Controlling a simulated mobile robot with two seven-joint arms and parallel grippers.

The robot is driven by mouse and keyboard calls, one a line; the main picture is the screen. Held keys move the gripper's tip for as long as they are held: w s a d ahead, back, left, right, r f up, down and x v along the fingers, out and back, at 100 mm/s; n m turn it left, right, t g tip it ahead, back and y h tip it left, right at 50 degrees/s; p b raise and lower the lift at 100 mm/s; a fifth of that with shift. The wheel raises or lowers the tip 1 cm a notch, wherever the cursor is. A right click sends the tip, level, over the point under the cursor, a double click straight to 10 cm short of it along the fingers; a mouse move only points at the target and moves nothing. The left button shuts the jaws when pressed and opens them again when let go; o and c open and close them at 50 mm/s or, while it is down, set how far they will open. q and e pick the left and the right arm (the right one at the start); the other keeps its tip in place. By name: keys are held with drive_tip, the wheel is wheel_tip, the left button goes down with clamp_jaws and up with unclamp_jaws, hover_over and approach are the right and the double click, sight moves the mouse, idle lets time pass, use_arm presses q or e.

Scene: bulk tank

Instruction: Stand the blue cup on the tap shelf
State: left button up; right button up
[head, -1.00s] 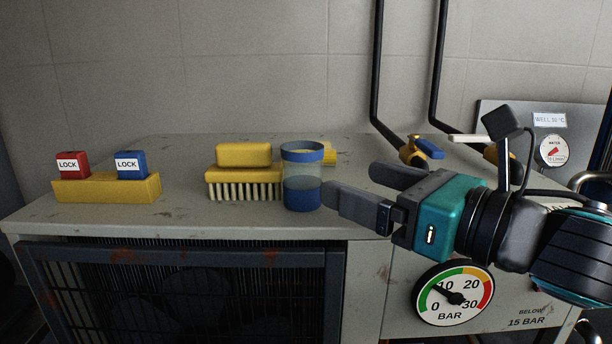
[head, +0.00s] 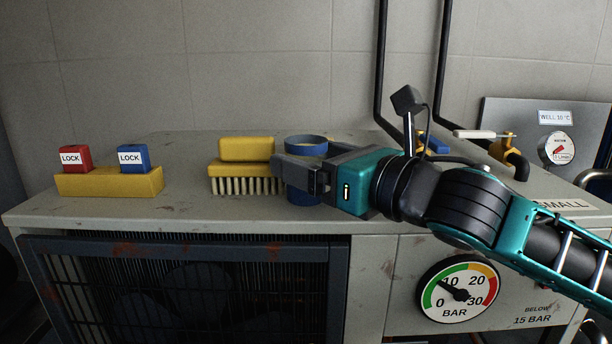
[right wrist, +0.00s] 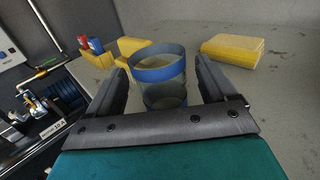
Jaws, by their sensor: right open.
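The blue cup (head: 306,145) is clear with a blue rim and a blue lower part. It stands upright on the grey cabinet top, just right of the yellow brush. My right gripper (head: 290,172) reaches in from the right and hides the cup's middle in the head view. In the right wrist view the cup (right wrist: 160,76) stands between the two open fingers of the right gripper (right wrist: 163,85), with a gap visible at the right finger. Contact with the left finger cannot be told. The tap shelf cannot be made out. My left gripper is not in view.
A yellow brush (head: 245,169) stands close left of the cup. A yellow holder (head: 110,183) with a red lock block (head: 75,159) and a blue lock block (head: 133,158) is farther left. Pipes with taps (head: 505,148) rise at the right. A gauge (head: 458,291) is on the front.

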drive_tip(key=c, duration=1.1)
drive_tip(key=shift+r, duration=0.1)
